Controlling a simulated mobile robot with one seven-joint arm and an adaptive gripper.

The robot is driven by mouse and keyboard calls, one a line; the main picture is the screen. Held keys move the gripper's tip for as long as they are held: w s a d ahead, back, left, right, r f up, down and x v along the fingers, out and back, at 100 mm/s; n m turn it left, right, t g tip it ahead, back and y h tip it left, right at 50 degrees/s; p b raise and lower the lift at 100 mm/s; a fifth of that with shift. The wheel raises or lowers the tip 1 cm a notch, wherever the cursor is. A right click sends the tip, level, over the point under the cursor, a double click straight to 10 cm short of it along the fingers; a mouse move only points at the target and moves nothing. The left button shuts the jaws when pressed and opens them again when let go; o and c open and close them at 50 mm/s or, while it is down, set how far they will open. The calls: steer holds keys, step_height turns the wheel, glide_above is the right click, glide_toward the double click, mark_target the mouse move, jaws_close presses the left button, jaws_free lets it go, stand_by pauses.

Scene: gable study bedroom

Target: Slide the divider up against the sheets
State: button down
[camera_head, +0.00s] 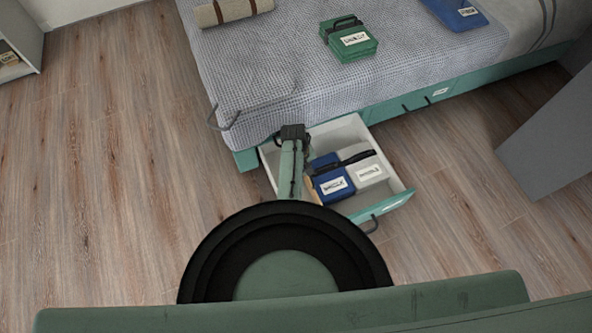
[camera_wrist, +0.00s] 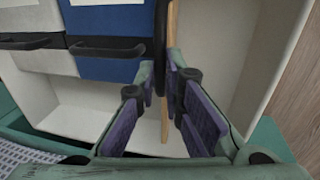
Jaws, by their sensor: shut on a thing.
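The wooden divider (camera_wrist: 165,118) stands on edge in the open drawer, and a bit of it shows in the head view (camera_head: 309,188). The sheets are a blue labelled pack (camera_head: 331,180) and a pale grey labelled pack (camera_head: 368,174), side by side; both show in the wrist view, blue (camera_wrist: 105,45) nearest the divider and grey (camera_wrist: 40,58) beyond. My gripper (camera_wrist: 163,76) is shut on the divider, with a purple-padded finger on each side. Whether the divider touches the blue pack is hard to tell. In the head view my arm hides most of the divider.
The white drawer (camera_head: 351,131) is pulled out from under the bed (camera_head: 260,75); its green front (camera_head: 390,203) has a dark handle. A green pack (camera_head: 350,45) lies on the bed. A grey panel (camera_head: 548,135) stands right.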

steer(key=c, duration=1.7)
jaws_free()
steer(key=r, duration=0.4)
steer(key=a+r, duration=0.1)
steer(key=r, duration=0.3)
steer(key=a+r, duration=0.1)
steer(key=r, duration=0.2)
steer(key=shift+s+a+r, duration=0.1)
steer(key=shift+s+r, duration=0.3)
